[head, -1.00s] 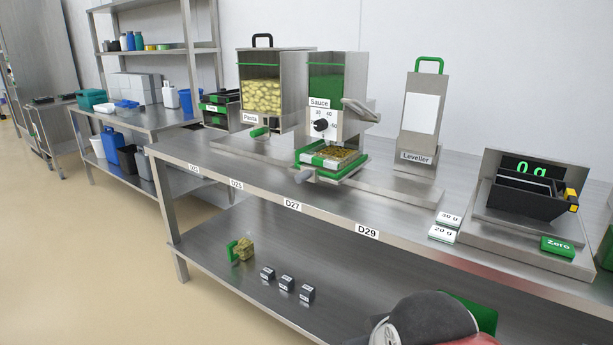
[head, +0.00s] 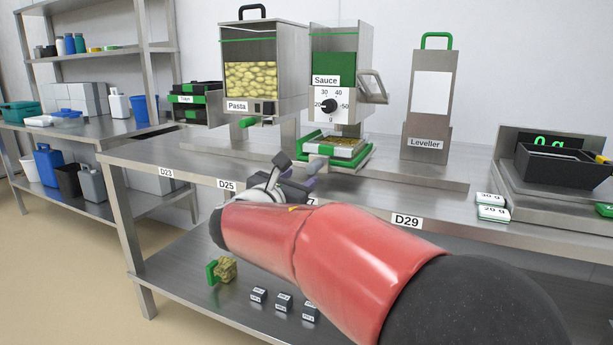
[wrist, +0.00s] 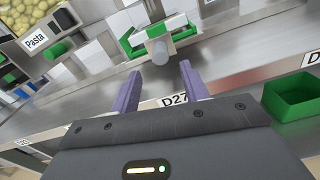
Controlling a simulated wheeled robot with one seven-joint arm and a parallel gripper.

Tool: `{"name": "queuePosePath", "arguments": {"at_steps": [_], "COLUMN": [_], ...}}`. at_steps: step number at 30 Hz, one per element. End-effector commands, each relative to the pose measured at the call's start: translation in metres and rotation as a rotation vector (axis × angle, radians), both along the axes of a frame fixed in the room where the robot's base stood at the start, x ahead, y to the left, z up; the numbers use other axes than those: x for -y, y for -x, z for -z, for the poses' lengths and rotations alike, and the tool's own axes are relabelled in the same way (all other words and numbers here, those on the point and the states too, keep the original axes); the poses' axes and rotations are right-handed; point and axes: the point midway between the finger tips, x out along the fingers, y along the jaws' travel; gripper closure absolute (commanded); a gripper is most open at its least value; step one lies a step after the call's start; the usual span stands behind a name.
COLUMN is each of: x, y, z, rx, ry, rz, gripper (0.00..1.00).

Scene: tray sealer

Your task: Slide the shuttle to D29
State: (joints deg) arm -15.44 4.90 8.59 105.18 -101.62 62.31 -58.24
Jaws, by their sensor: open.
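The shuttle (head: 364,162) is a green carrier under the Sauce dispenser (head: 338,75), on the rail behind the D27 label. It holds a tray with food in it. In the wrist view the shuttle (wrist: 133,46) shows its grey round handle (wrist: 159,52) pointing toward me. My gripper (head: 302,172) is in front of the shuttle at the bench's front edge. Its purple fingers (wrist: 158,82) are open and empty, with the handle just beyond and roughly between the tips, apparently apart from it. The D29 label (head: 406,220) is on the bench edge to the right.
The Pasta dispenser (head: 264,75) stands left and the Leveller (head: 428,110) right of the Sauce dispenser. The rail plate (head: 425,180) is bare between shuttle and Leveller front. A green box (wrist: 292,98) shows in the wrist view.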

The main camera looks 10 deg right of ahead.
Motion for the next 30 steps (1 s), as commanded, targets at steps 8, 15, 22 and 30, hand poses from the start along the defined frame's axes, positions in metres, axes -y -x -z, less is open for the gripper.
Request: {"name": "queuePosePath", "arguments": {"at_steps": [8, 15, 22, 30], "x": [0.023, 0.042, 0.046, 0.045], "y": [-0.032, -0.057, -0.062, -0.062], "z": [-0.001, -0.001, -0.001, -0.001], "rx": [-0.001, 0.0, 0.001, 0.001], "ry": [0.006, 0.004, 0.003, 0.003], "rz": [0.002, 0.001, 0.0, 0.0], "gripper": [0.55, 0.55, 0.55, 0.72]}}
